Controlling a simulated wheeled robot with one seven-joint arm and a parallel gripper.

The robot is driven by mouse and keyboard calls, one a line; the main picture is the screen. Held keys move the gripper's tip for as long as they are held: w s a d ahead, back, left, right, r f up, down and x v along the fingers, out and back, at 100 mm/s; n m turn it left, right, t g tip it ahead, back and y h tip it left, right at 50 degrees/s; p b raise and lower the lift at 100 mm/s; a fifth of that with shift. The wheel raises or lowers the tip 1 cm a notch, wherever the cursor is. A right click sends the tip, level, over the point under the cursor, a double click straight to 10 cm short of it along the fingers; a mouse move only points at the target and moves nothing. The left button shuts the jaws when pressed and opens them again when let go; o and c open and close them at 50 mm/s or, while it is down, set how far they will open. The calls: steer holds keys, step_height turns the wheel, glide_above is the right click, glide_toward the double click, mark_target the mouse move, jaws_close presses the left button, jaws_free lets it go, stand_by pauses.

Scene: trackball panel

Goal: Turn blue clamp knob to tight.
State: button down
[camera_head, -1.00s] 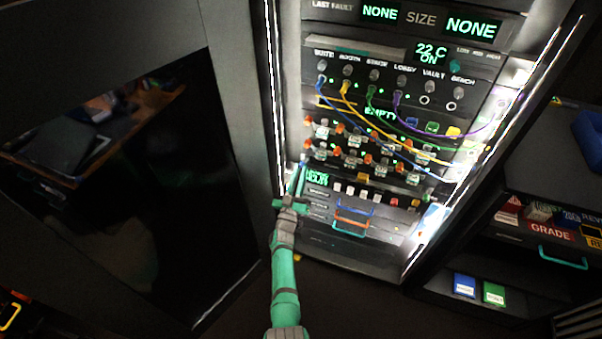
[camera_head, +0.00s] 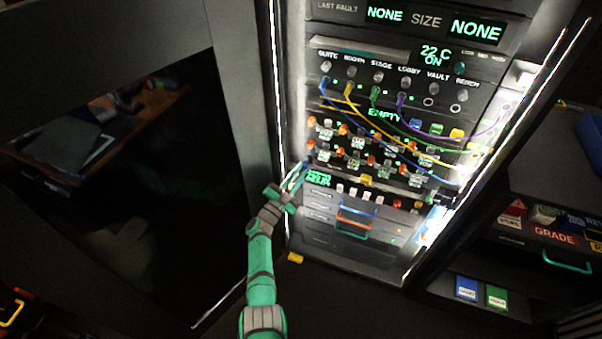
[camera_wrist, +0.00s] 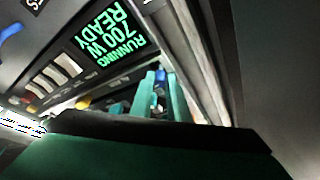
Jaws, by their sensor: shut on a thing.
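My gripper (camera_head: 297,177) is at the left edge of the rack, beside the small green display low on the rack. In the wrist view its two teal fingers (camera_wrist: 161,96) are closed around a small blue piece, which I take as the blue clamp knob (camera_wrist: 160,77). The knob sits by the rack's side rail, and the fingers cover part of it. I cannot read any tight mark or the knob's angle.
The display (camera_wrist: 110,45) reads "RUNNING 700 W READY". Several white switches (camera_wrist: 50,78) are beside it. Coloured cables (camera_head: 345,125) hang across the rack above my gripper. Coloured handles (camera_head: 356,220) stick out lower down. A yellow piece (camera_head: 295,258) lies at the rack's foot.

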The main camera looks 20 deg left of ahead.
steer(key=shift+a+r+m+h, duration=0.15)
steer(key=shift+m+h, duration=0.25)
steer(key=shift+m, duration=0.4)
steer(key=shift+w+r+m+g, duration=0.1)
steer(key=shift+m+g, duration=0.2)
steer(key=c, duration=1.7)
jaws_free()
steer(key=v, duration=1.1)
